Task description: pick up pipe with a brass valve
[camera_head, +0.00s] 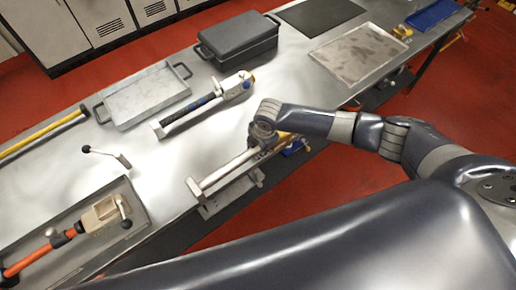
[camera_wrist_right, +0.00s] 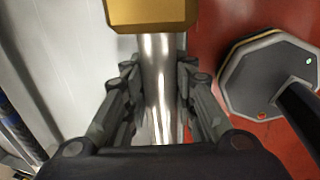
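The pipe with a brass valve (camera_head: 226,172) lies along the front edge of the grey bench in the head view. Its shiny steel tube (camera_wrist_right: 160,75) and a brass block (camera_wrist_right: 150,12) show in the right wrist view. My right gripper (camera_head: 262,140) is over the tube beside the brass part and hides some of it. In the wrist view, the right gripper's fingers (camera_wrist_right: 158,90) stand on both sides of the tube, with narrow gaps; they look open. My left gripper is not in view.
A black-and-white tool (camera_head: 205,102) lies behind the pipe. An empty metal tray (camera_head: 145,95), a dark lidded case (camera_head: 238,40) and a flat tray (camera_head: 358,55) stand farther back. A tray with an orange-handled tool (camera_head: 60,243) is at front left. Red floor lies beyond the front edge.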

